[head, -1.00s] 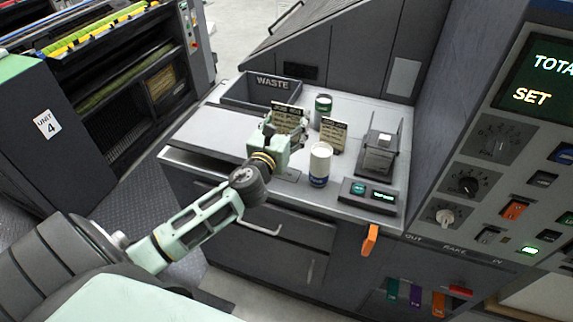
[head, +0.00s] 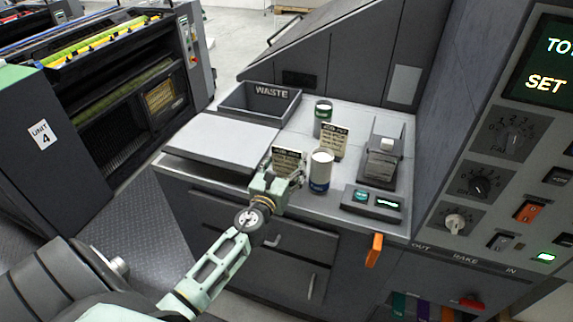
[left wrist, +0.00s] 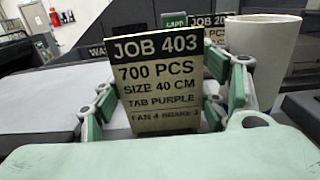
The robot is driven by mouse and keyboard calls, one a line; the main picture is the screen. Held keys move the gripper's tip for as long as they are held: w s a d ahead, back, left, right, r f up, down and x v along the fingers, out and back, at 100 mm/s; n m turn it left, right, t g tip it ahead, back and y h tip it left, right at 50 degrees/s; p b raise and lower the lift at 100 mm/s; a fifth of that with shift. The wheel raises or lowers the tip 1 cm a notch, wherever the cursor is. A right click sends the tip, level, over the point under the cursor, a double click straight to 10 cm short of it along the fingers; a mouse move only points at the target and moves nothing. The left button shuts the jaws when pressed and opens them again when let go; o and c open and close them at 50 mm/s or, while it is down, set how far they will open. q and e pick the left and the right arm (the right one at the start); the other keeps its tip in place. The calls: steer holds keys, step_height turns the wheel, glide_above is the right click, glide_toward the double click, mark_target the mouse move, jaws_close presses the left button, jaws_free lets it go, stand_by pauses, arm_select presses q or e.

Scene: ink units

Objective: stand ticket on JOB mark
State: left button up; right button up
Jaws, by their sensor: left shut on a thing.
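My left gripper (head: 281,179) is shut on a ticket (head: 289,160), a cream card with a black header. In the left wrist view the ticket (left wrist: 157,88) reads JOB 403, 700 PCS, SIZE 40 CM, TAB PURPLE, and stands upright between the fingers. The gripper is at the front part of the counter, left of a white-and-blue can (head: 320,168). I cannot tell whether the ticket's lower edge touches the counter. I cannot make out a JOB mark; the gripper and ticket cover part of the counter there. My right gripper is not in view.
A second ticket (head: 334,141) stands behind the white-and-blue can. A green can (head: 322,113) is farther back, beside the WASTE bin (head: 290,107). A grey stand (head: 379,167) and a button box (head: 371,205) are at right. A flat grey plate (head: 222,140) lies left.

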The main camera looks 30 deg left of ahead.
arm_select(q)
steer(key=shift+f, duration=0.15)
steer(key=o, duration=0.8)
steer(key=shift+o, duration=0.4)
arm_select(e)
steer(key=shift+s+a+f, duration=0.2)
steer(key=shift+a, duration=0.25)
arm_select(q)
steer(key=shift+s, duration=0.25)
steer(key=b+v, duration=0.2)
steer(key=v, duration=0.9)
steer(key=shift+s+d+r, duration=0.2)
steer(key=shift+s, duration=0.05)
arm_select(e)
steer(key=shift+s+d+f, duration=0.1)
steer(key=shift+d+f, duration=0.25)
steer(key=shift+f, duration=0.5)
